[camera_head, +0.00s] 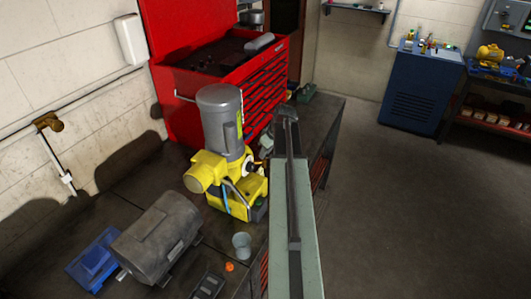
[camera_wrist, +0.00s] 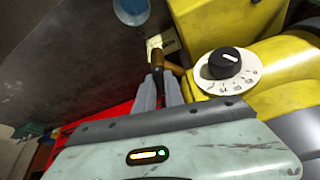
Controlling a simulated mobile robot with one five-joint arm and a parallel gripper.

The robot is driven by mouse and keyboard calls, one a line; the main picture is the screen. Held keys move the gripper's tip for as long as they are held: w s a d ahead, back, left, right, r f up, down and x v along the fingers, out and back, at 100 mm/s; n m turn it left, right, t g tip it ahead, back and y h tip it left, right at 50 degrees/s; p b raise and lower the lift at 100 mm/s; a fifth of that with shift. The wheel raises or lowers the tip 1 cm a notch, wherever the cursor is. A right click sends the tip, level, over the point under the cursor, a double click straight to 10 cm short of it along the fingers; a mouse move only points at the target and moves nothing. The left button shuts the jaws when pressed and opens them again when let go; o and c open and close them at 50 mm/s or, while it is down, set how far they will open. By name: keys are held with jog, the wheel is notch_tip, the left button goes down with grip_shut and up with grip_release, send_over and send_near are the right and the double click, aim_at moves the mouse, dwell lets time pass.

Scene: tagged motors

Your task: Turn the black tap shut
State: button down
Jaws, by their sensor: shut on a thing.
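A yellow machine (camera_head: 235,185) with an upright grey motor (camera_head: 220,120) stands on the dark bench. In the wrist view, my gripper (camera_wrist: 160,76) is shut on a narrow dark piece beside a brass fitting (camera_wrist: 174,66) on the yellow housing (camera_wrist: 205,20). This piece looks like the handle of the black tap (camera_wrist: 156,62); the fingers hide most of it. A pale tag-like patch shows just past the fingertips. A black knob (camera_wrist: 223,62) on a white numbered dial sits to the right, apart from the fingers. In the head view, the grip is hard to make out.
A grey motor (camera_head: 158,238), a blue tray (camera_head: 95,260) and a pale cup (camera_head: 242,245) are on the bench. An orange piece (camera_head: 230,267) lies near the cup. A red tool chest (camera_head: 225,70) stands behind. The floor at right is clear.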

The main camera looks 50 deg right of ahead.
jog(key=m+h, duration=0.1)
jog(key=m, duration=0.2)
jog(key=m+h, duration=0.1)
jog(key=m, duration=0.2)
jog(key=shift+a+g, duration=0.2)
jog(key=shift+g, duration=0.2)
jog(key=m+h, duration=0.1)
jog(key=m, duration=0.2)
jog(key=m+g+h, duration=0.1)
jog(key=m, duration=0.2)
jog(key=shift+w, duration=0.15)
jog(key=shift+a+g, duration=0.1)
jog(key=shift+g, duration=0.2)
jog(key=c, duration=1.4)
grip_release()
jog(key=shift+c, duration=0.2)
jog(key=p+v, duration=0.7)
jog(key=shift+r, duration=0.3)
